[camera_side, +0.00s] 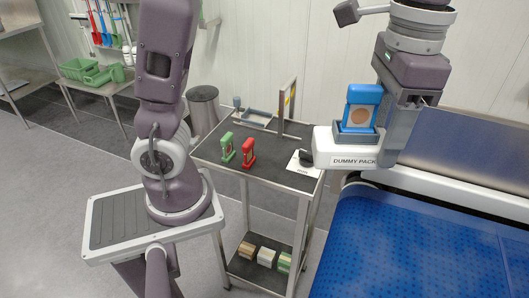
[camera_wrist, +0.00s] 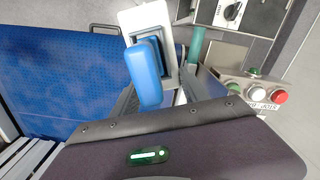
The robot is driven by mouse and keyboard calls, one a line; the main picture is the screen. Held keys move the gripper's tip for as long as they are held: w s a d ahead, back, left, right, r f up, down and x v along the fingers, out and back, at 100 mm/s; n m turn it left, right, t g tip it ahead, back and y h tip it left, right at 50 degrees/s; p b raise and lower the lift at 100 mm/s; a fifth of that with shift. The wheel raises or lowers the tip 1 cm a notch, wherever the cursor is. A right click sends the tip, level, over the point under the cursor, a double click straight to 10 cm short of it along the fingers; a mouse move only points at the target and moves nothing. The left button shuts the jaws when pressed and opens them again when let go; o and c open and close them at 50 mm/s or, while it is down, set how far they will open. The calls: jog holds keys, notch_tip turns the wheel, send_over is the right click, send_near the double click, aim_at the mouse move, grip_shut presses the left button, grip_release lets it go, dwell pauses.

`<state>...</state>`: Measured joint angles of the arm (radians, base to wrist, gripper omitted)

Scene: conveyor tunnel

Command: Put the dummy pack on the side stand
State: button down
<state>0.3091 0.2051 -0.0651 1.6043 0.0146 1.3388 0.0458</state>
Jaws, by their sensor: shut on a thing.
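The dummy pack is a blue block with a tan front (camera_side: 361,107). In the side view it is upright, at the grey recess of a white stand (camera_side: 325,148) lettered "DUMMY PACK". Whether its base rests on the recess floor is unclear. My gripper (camera_side: 384,112) is at the right of the pack, shut on it. In the wrist view the blue pack (camera_wrist: 144,76) lies between the fingers, over the white stand (camera_wrist: 133,17). The fingers are partly hidden by the pack and wrist housing.
A blue conveyor belt (camera_side: 420,250) fills the lower right. A steel trolley (camera_side: 270,163) behind holds green (camera_side: 227,147) and red (camera_side: 249,153) pieces. A button box with red, white and green buttons (camera_wrist: 257,88) is right of the gripper in the wrist view.

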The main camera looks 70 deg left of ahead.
jog(key=shift+s+a+r+n, duration=0.2)
jog(key=shift+s+a+n, duration=0.25)
jog(key=shift+a, duration=0.3)
jog(key=shift+m, duration=0.35)
jog(key=w+a+f, duration=0.1)
jog(key=a, duration=0.1)
jog(key=a+f, duration=0.1)
jog(key=a, duration=0.2)
jog(key=w+a+f, duration=0.1)
jog(key=a, duration=0.1)
jog(key=shift+w+a+f, duration=0.3)
jog(key=shift+a+f, duration=0.05)
jog(key=shift+a, duration=0.05)
jog(key=a+f, duration=0.3)
jog(key=a, duration=0.5)
jog(key=m, duration=0.4)
send_near(259, 142)
notch_tip(259, 142, down, 5)
jog(key=shift+a, duration=0.1)
jog(key=shift+f, duration=0.15)
jog(key=c, duration=0.6)
grip_release()
